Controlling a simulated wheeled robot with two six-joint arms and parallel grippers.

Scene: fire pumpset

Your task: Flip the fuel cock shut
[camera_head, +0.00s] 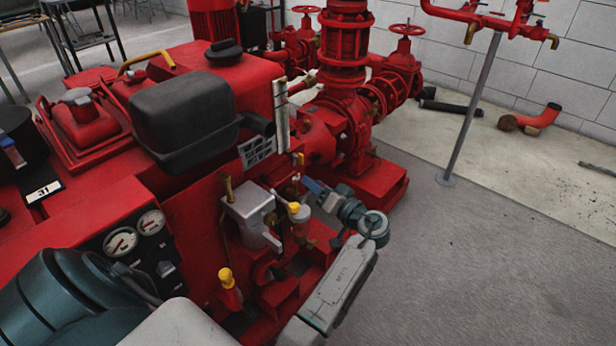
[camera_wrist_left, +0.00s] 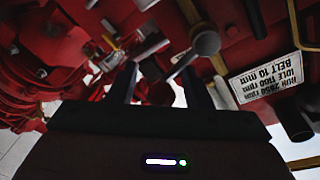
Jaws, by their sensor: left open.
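My left gripper (camera_head: 326,196) reaches in at the right side of the red engine in the head view, at the end of my grey forearm. In the left wrist view its two dark fingers (camera_wrist_left: 161,76) stand apart. A small blue handle (camera_head: 313,186), apparently the lever of the fuel cock, shows right by the fingertips. In the left wrist view a dim bluish-grey piece (camera_wrist_left: 150,68) lies between the fingertips, probably the same handle. I cannot tell whether a finger touches it. The cock's body is largely hidden. My right gripper is out of view.
A grey metal housing (camera_head: 250,212) and a yellow-topped fitting (camera_head: 294,209) stand close to the left of the gripper. Another yellow-capped fitting (camera_head: 226,277) is lower. A black muffler (camera_head: 187,112) sits on the engine.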

